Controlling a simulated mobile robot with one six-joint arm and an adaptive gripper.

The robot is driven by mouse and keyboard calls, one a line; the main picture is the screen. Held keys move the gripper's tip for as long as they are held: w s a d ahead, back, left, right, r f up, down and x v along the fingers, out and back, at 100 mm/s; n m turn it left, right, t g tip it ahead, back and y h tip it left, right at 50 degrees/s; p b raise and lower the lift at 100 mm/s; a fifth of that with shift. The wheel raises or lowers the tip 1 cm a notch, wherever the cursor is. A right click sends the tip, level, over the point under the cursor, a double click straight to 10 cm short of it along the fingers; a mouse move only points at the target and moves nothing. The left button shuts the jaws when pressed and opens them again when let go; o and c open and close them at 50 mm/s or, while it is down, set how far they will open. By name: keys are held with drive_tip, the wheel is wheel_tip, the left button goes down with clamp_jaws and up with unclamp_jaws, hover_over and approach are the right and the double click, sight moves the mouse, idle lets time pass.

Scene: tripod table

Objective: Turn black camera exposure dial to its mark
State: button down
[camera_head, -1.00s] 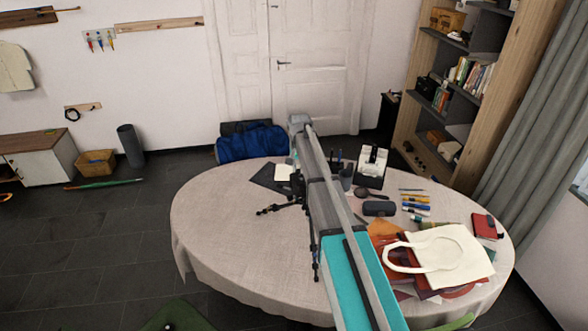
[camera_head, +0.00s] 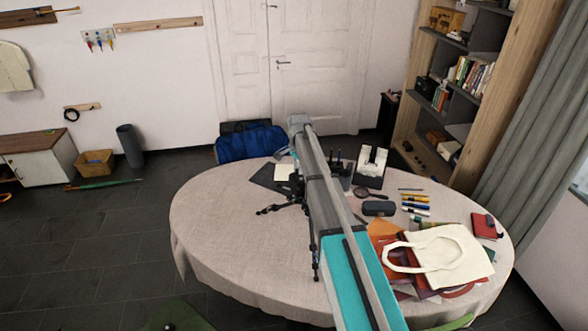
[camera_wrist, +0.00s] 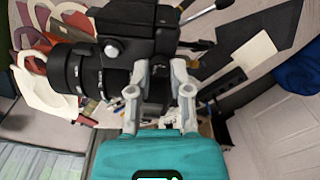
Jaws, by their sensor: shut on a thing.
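The black camera (camera_wrist: 130,22) fills the upper left of the wrist view, with its ribbed lens (camera_wrist: 78,75) pointing left. My gripper (camera_wrist: 160,72) reaches up to the camera body, its two pale fingers shut around a small dark part, the exposure dial (camera_wrist: 158,90). The fingers hide much of the dial, and I cannot make out its mark. In the head view, my arm hides the camera and my gripper. Black tripod legs (camera_head: 283,208) show beside my arm on the round table (camera_head: 230,235).
A white tote bag (camera_head: 455,262) lies over folders at the table's right. A dark case (camera_head: 379,208), a magnifying glass (camera_head: 364,191) and several pens (camera_head: 415,207) lie nearby. The left of the tabletop is clear. A bookshelf (camera_head: 440,100) stands behind.

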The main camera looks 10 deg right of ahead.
drive_tip(key=shift+d, duration=0.2)
drive_tip(key=c, duration=0.8)
unclamp_jaws()
drive_tip(key=shift+w+f, duration=0.15)
drive_tip(key=shift+a, duration=0.1)
